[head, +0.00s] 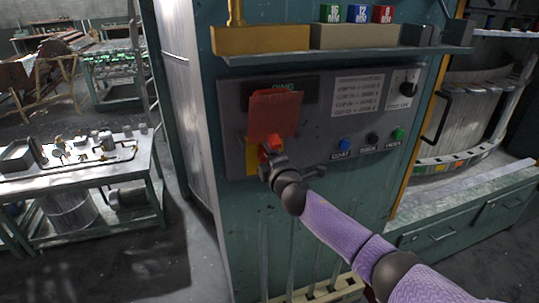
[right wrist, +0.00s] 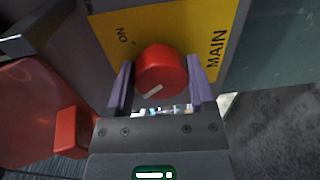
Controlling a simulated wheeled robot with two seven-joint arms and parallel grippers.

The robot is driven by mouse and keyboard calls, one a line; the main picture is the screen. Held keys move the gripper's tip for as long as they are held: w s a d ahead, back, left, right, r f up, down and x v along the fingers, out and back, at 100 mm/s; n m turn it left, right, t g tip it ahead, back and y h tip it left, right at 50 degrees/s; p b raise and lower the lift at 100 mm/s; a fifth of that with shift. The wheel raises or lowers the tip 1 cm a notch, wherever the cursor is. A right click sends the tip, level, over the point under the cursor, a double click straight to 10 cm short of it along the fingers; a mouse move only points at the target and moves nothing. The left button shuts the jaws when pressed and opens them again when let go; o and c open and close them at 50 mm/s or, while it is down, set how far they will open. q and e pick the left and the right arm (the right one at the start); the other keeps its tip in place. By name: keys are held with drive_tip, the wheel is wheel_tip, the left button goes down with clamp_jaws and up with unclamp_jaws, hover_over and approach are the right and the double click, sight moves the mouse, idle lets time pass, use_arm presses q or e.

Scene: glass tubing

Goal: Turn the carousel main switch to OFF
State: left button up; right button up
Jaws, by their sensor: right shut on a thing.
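The main switch is a red round knob (right wrist: 160,68) with a white pointer line, on a yellow plate (right wrist: 118,28) marked ON and MAIN. In the right wrist view the pointer line slants to the lower left, away from the ON mark. No OFF mark shows. My right gripper (right wrist: 160,85) is shut on the knob, one purple finger on each side. In the head view my right gripper (head: 268,150) is at the lower left of the grey control panel (head: 318,110), where the knob is mostly hidden. My left gripper is not in view.
A red flap (head: 273,113) hangs just above my right gripper. Blue, black and green buttons (head: 344,144) sit right of it, below a printed sheet. A shelf (head: 340,54) with colored boxes juts out above the panel. A metal bench (head: 70,165) stands at left.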

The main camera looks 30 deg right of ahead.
drive_tip(key=shift+f+n, duration=0.1)
drive_tip(key=shift+n, duration=0.6)
drive_tip(key=o, duration=1.2)
drive_tip(key=shift+s, duration=0.1)
drive_tip(key=p+v, duration=0.1)
drive_tip(key=v, duration=0.9)
